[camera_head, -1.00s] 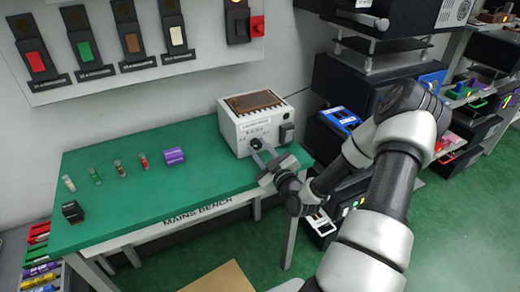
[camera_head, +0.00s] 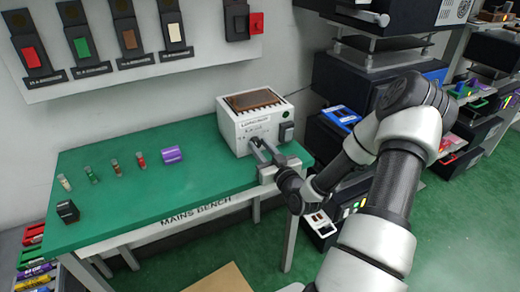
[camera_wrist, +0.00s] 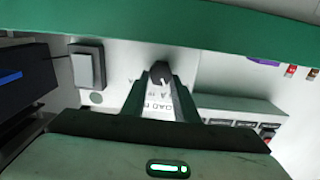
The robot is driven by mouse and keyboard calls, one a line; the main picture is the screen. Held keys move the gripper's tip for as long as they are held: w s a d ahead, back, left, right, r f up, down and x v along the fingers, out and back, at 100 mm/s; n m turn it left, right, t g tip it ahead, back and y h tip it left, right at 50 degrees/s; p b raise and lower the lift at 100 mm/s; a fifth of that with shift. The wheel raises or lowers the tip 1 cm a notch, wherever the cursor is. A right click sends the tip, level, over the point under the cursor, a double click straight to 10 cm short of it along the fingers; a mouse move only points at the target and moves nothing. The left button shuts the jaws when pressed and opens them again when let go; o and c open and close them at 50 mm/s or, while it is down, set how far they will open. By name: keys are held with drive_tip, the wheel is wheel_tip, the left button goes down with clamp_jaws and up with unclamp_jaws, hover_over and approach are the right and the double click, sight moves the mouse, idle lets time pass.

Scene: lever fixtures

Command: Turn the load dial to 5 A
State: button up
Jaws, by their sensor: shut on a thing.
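The load box (camera_head: 243,128) is a white case with a brown, slotted top, standing at the right end of the green bench. Its dial is hidden behind my gripper (camera_head: 257,145) in the head view. In the wrist view the load dial (camera_wrist: 160,71) is a dark round knob with a pale pointer mark. The fingertips of my gripper (camera_wrist: 161,82) are on both sides of the knob, shut on it.
A dark switch (camera_head: 287,132) sits on the box front, right of the dial; it also shows in the wrist view (camera_wrist: 86,68). Breakers hang on the wall panel.

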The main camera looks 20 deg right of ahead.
drive_tip(key=shift+d+m, duration=0.1)
drive_tip(key=shift+m, duration=0.5)
drive_tip(key=o, duration=1.1)
drive_tip(key=shift+c, duration=0.2)
drive_tip(key=s, duration=1.7)
drive_tip(key=shift+s+d, duration=0.25)
